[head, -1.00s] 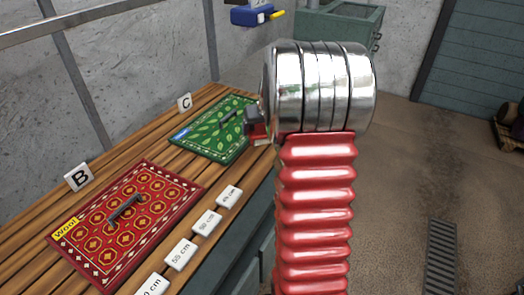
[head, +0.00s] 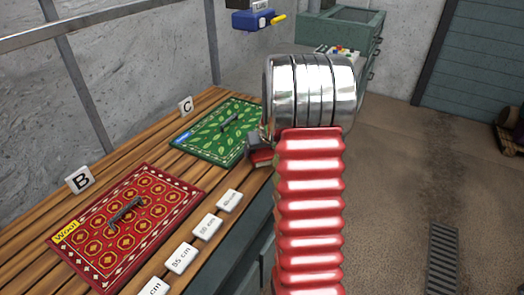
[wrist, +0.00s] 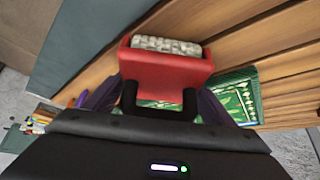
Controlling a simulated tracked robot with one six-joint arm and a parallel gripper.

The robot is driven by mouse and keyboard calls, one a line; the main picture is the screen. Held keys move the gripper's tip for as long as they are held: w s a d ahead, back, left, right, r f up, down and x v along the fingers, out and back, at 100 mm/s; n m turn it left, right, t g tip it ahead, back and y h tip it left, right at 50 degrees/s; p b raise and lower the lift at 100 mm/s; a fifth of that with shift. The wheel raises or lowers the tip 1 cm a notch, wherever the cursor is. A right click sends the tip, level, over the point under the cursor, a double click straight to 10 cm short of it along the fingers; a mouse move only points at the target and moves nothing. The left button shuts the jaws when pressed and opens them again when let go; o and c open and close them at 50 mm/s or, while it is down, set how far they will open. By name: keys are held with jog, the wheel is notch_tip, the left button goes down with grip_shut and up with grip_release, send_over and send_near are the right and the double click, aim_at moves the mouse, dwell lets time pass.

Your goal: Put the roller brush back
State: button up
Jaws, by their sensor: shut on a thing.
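The roller brush (wrist: 166,64), a red body with a pale grey, rough roller and a black handle, is in my gripper (wrist: 158,103) in the wrist view. The dark fingers are on both sides of the handle. In the head view my gripper (head: 253,146) is mostly hidden behind my arm, and a red bit of the brush (head: 262,158) shows under it. The brush is at the right edge of the green rug (head: 208,137) with leaf patterns; I cannot tell whether it touches the bench.
The wooden bench (head: 30,215) also bears a red rug (head: 150,225) with a yellow "Wool" tag, B and C signs, and several white cm labels along its front. A blue device (head: 252,20) with a yellow part is on the wall. A green cabinet (head: 345,28) stands behind; open floor lies right.

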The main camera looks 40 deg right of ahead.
jog(key=shift+f, duration=0.45)
jog(key=shift+s+a+f, duration=0.1)
jog(key=shift+s+f, duration=0.1)
jog(key=shift+f, duration=0.3)
jog(key=o, duration=1.1)
jog(key=shift+f, duration=0.1)
jog(key=shift+a, duration=0.1)
jog(key=shift+r, duration=0.75)
jog(key=v, duration=1.2)
jog(key=shift+w+r, duration=0.15)
jog(key=shift+w, duration=0.05)
